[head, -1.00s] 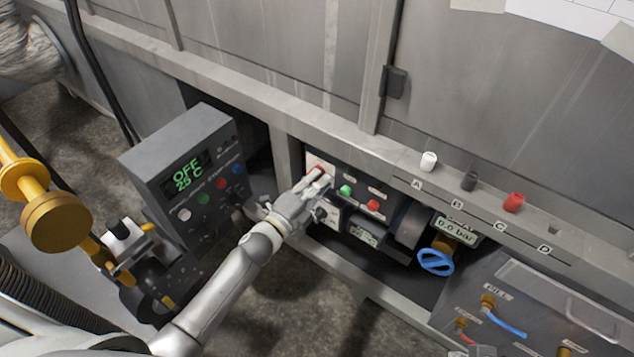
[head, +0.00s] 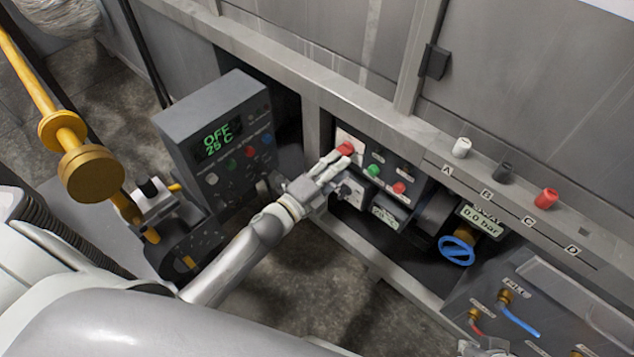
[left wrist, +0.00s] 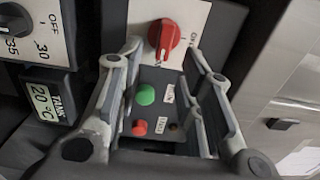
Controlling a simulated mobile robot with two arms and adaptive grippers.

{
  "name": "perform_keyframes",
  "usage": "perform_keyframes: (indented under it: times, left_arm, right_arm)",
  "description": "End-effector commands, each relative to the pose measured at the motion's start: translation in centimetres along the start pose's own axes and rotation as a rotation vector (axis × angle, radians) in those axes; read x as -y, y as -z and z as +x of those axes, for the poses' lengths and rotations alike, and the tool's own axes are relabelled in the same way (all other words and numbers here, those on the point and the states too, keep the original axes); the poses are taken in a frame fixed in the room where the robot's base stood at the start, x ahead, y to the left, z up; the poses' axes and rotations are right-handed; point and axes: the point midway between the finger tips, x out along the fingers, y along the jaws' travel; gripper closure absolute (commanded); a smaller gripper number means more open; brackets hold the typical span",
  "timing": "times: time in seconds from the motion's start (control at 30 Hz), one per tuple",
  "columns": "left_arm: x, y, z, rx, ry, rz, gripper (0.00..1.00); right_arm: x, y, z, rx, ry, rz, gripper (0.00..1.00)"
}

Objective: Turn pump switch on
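A red rotary knob (left wrist: 164,38) sits on a white plate in the left wrist view, with an "OFF" label to its right. It also shows in the head view (head: 346,148). My left gripper (head: 338,163) is at this plate. In the left wrist view, its two fingers (left wrist: 167,62) are apart, one on each side of the knob, with gaps between. I cannot tell how deep the knob lies between the tips. The knob's pointer is towards the lower part of the plate.
A green button (left wrist: 146,95) and a red button (left wrist: 139,128) lie close to the fingers. A grey control box (head: 213,142) reading "OFF 25 C" stands left of my arm. A blue valve wheel (head: 457,250) is to the right. A metal ledge (head: 400,138) runs above the panel.

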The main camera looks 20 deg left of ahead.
Motion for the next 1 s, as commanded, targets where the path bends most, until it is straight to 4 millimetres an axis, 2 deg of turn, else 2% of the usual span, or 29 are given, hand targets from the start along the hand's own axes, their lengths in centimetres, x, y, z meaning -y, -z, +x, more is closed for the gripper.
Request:
perform_keyframes:
  times: [0.03, 0.2, 0.4, 0.6, 1.0]
  left_arm:
    - [-0.1, 0.0, -1.2, 0.000, -0.004, 0.000, 0.66]
    - [-0.1, 0.1, -4.5, -0.001, -0.003, 0.000, 0.66]
    - [-0.1, 0.1, -7.2, -0.001, -0.002, 0.000, 0.66]
    - [0.0, 0.0, -8.3, -0.001, -0.001, 0.001, 0.66]
    - [0.0, 0.0, -8.4, -0.001, 0.000, 0.001, 0.66]
  right_arm:
    - [0.0, 0.0, 0.0, 0.000, 0.000, 0.000, 1.00]
    - [0.0, 0.0, 0.0, 0.001, 0.000, 0.000, 1.00]
    - [0.0, 0.0, 0.0, 0.001, 0.000, 0.000, 1.00]
    - [0.0, 0.0, 0.0, 0.001, 0.000, 0.000, 1.00]
    - [0.0, 0.0, 0.0, 0.001, 0.000, 0.000, 1.00]
